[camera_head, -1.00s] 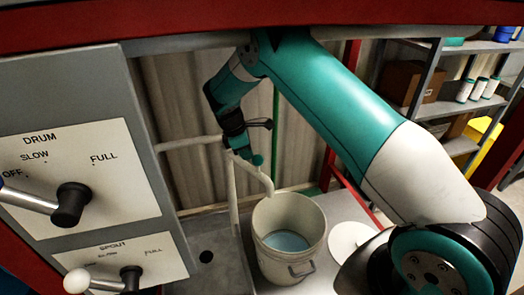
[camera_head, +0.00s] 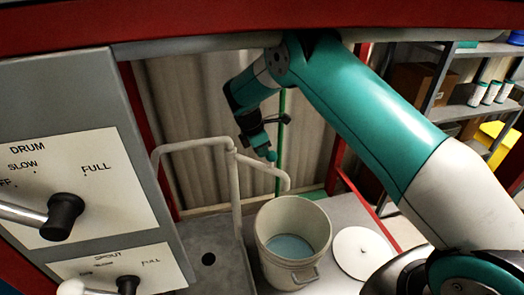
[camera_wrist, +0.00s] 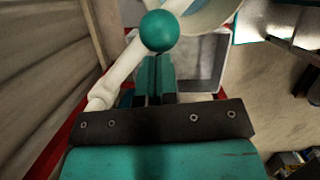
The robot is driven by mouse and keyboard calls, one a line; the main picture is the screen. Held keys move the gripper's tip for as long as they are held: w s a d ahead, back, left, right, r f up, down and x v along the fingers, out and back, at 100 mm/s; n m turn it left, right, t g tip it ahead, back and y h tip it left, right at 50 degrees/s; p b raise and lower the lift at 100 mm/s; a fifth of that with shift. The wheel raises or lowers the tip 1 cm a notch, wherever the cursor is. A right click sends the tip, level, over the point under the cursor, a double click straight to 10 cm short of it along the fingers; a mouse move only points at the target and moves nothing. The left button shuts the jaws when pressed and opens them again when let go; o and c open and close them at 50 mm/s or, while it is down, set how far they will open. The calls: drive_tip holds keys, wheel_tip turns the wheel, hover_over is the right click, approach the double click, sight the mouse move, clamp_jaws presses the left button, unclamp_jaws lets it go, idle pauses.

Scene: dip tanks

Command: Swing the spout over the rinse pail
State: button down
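The spout (camera_head: 262,172) is a white pipe on an upright post, its arm reaching right with the end turned down. Its tip shows above the back rim of the rinse pail (camera_head: 268,252), a white bucket holding pale blue liquid. I cannot tell exactly how far over the mouth it is. The spout also crosses the upper left of the wrist view (camera_wrist: 122,75). A teal ball knob (camera_wrist: 158,31) appears at the spout. My gripper (camera_wrist: 155,70) has its fingers together at the ball, which hides the tips. Whether they touch is unclear. The gripper shows behind the pail (camera_head: 262,146).
A control panel (camera_head: 120,160) with DRUM and SPOUT levers stands at the left. A round white lid (camera_head: 362,252) lies right of the pail. A fixed white pipe (camera_head: 190,146) runs left of the post. Shelves (camera_head: 470,108) stand at the back right.

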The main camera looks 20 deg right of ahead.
drive_tip(key=shift+d+f, duration=0.1)
drive_tip(key=shift+d, duration=0.1)
drive_tip(key=a+r+b, duration=0.3)
drive_tip(key=a+b, duration=0.2)
drive_tip(key=a, duration=0.8)
drive_tip(key=shift+a, duration=0.15)
